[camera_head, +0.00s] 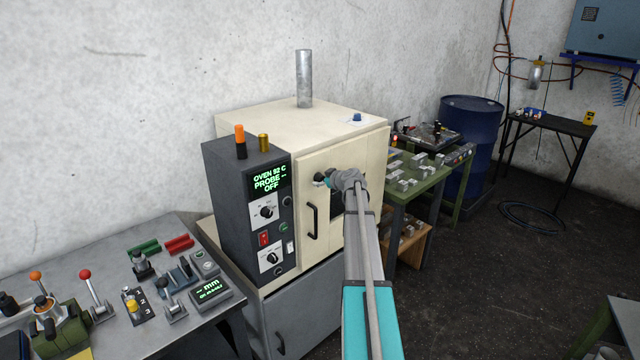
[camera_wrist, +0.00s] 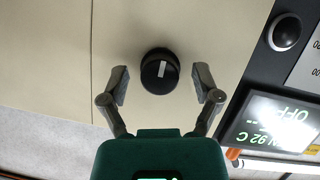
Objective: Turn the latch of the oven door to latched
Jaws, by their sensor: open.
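The cream oven (camera_head: 300,120) stands against the wall, and its door (camera_head: 335,235) appears closed. The latch is a round black knob (camera_wrist: 156,84) with a short white mark that stands nearly upright in the wrist view. It also shows in the head view as a small dark knob (camera_head: 318,177) at the upper left of the door. My gripper (camera_wrist: 162,82) is open, with one finger on each side of the knob and a visible gap to both. In the head view my gripper (camera_head: 328,181) is at the door front, and my arm hides part of the door.
A black door handle (camera_head: 312,221) is below the latch. A dark control panel (camera_head: 247,210) with a lit display is left of the door. A metal cylinder (camera_head: 304,80) stands on the oven. A grey bench (camera_head: 190,325) with controls is at left, a green table (camera_head: 420,186) at right.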

